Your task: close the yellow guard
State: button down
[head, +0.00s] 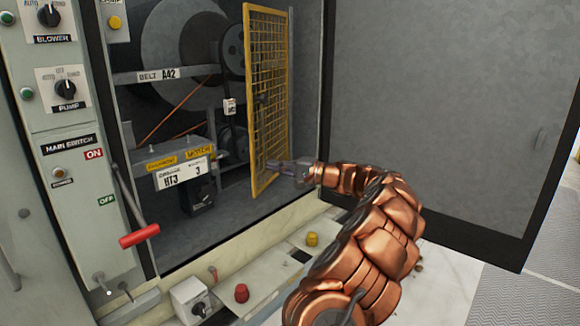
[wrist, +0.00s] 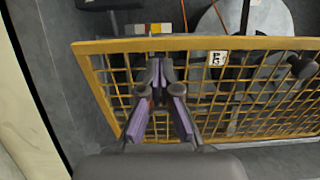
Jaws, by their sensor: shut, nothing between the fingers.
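The yellow guard (head: 267,100) is a mesh panel in a yellow frame. In the head view it stands swung open at the right side of the cooler's opening, seen at a steep angle. In the wrist view the guard (wrist: 240,43) spans most of the picture, with its mesh in front of the machinery. My gripper (head: 275,170) is at the lower part of the guard, on its right side. In the wrist view my gripper (wrist: 156,65) is shut, with its tips close to the frame bar. I cannot tell whether the tips touch it.
Behind the guard are a large pulley wheel (head: 185,45), a belt (head: 187,107) and a motor bracket (head: 165,140). A control panel with a red-handled lever (head: 139,235) stands at left. A grey cabinet door (head: 435,110) stands open at right. A ledge with red (head: 241,292) and yellow knobs (head: 312,239) runs below.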

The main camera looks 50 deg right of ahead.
aim_at(255, 163)
jog(key=shift+p+x, duration=0.4)
jog(key=shift+x, duration=1.55)
jog(key=shift+a, duration=0.1)
